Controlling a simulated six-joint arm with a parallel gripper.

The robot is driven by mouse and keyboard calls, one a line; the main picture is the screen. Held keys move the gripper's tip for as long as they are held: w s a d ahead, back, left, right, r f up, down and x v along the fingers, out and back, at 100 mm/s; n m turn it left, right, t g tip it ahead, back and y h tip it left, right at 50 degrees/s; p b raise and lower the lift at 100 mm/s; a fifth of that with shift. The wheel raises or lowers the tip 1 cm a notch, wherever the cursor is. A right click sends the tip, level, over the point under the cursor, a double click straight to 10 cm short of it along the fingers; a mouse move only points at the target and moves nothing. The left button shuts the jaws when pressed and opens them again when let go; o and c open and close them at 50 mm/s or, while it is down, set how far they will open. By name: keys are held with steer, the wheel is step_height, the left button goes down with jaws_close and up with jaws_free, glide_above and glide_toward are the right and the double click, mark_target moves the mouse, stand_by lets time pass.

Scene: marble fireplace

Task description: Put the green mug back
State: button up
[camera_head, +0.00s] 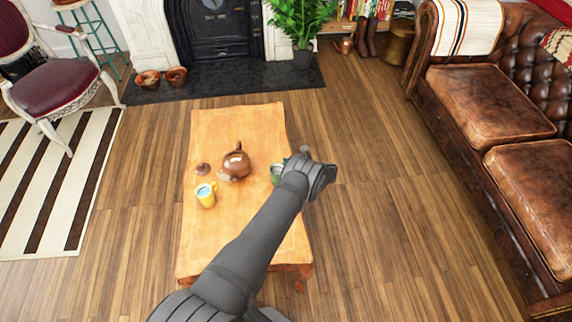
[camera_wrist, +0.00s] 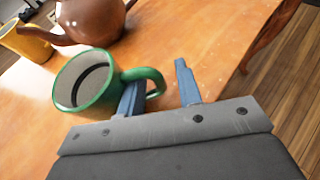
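The green mug (camera_wrist: 98,92) stands upright on the wooden table, its pale inside showing and its handle turned toward my gripper. My gripper (camera_wrist: 160,85) is open. Its left blue finger is at the handle's loop and its right finger is apart, beyond the handle's outer side. The handle lies between the two fingers, and I cannot tell whether the left finger touches it. In the head view the fingertips are hidden behind my wrist.
A brown teapot (camera_head: 236,165) stands left of the mug on the table (camera_head: 240,120). Its likely lid (camera_head: 203,169) lies beside it. A yellow mug (camera_head: 205,195) stands at the table's left. The table's far end is clear. A leather sofa (camera_head: 485,105) is at right.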

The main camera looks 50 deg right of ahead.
steer(key=v, duration=1.7)
steer(key=shift+s, duration=0.3)
steer(key=shift+f, duration=0.1)
steer(key=x, duration=1.7)
steer(key=shift+w, duration=0.35)
steer(key=shift+r, duration=0.25)
steer(key=shift+s, duration=0.1)
